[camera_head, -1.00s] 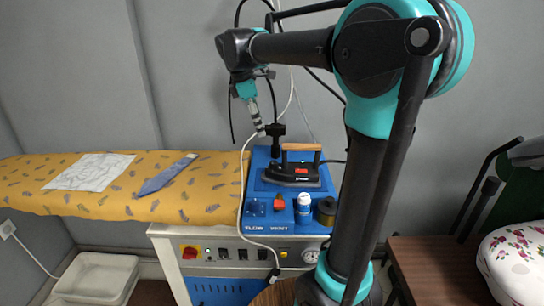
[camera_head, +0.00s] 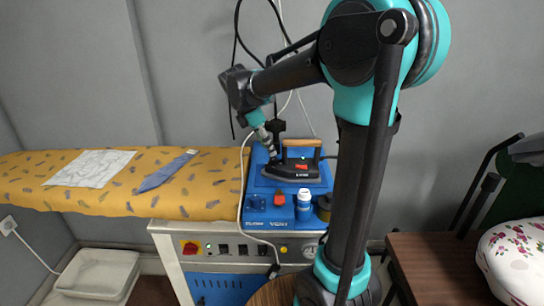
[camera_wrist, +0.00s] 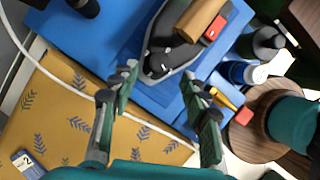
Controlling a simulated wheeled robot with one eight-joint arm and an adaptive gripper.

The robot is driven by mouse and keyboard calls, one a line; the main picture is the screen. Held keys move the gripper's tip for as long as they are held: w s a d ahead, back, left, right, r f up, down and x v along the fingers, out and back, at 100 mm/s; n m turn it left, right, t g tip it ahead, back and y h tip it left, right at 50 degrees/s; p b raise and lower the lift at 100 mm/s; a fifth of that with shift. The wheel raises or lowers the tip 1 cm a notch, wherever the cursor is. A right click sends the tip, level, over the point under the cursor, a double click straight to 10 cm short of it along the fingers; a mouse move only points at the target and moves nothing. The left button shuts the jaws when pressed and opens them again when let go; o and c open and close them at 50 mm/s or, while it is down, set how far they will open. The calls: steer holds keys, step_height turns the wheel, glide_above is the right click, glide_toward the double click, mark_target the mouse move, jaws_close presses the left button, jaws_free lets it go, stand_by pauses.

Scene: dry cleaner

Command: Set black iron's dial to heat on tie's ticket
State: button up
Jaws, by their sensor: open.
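The black iron (camera_head: 292,172) with a wooden handle (camera_head: 301,143) rests on the blue surface of the ironing station. In the wrist view its dark body (camera_wrist: 165,50) lies just beyond my fingertips, with the handle (camera_wrist: 197,17) and a red part above. I cannot make out the dial's setting. My gripper (camera_wrist: 160,95) is open and empty, its fingers apart over the blue surface. In the head view my gripper (camera_head: 271,154) is just left of the iron. The blue tie (camera_head: 165,172) lies on the yellow board. A tag reading 2 (camera_wrist: 28,164) shows at the wrist view's lower left.
A white cable (camera_head: 241,190) runs along the station's left side.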

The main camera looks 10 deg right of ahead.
mark_target(273, 158)
steer(key=shift+x, duration=2.55)
steer(key=shift+c, duration=0.5)
jaws_close()
